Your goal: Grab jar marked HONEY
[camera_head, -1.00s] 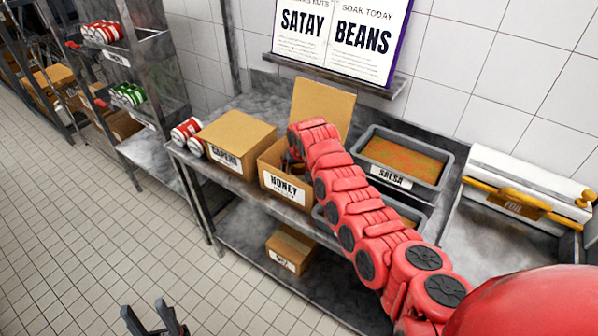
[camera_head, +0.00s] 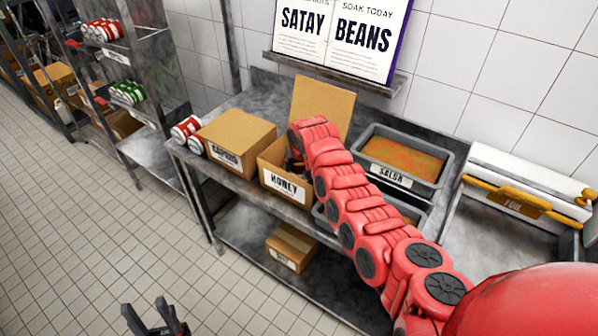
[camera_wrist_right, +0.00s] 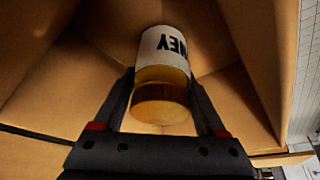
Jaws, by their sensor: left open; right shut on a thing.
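The jar with a white label (camera_wrist_right: 163,45) stands inside an open cardboard box, between the fingers of my right gripper (camera_wrist_right: 163,100) in the right wrist view. The label shows "NEY" upside down; the rest is out of sight. The gripper is shut on the jar. In the head view the open box marked HONEY (camera_head: 284,183) sits on the steel table with its lid flap up. My red right arm reaches into it and hides the jar there. My left gripper (camera_head: 150,312) is open and empty above the floor at the bottom.
A closed box marked CAPERS (camera_head: 240,135) stands left of the honey box, with red-and-white cans (camera_head: 186,130) beyond it. A grey SALSA tray (camera_head: 404,160) is to the right. A foil dispenser (camera_head: 525,195) stands further right. Another box (camera_head: 291,247) sits on the lower shelf.

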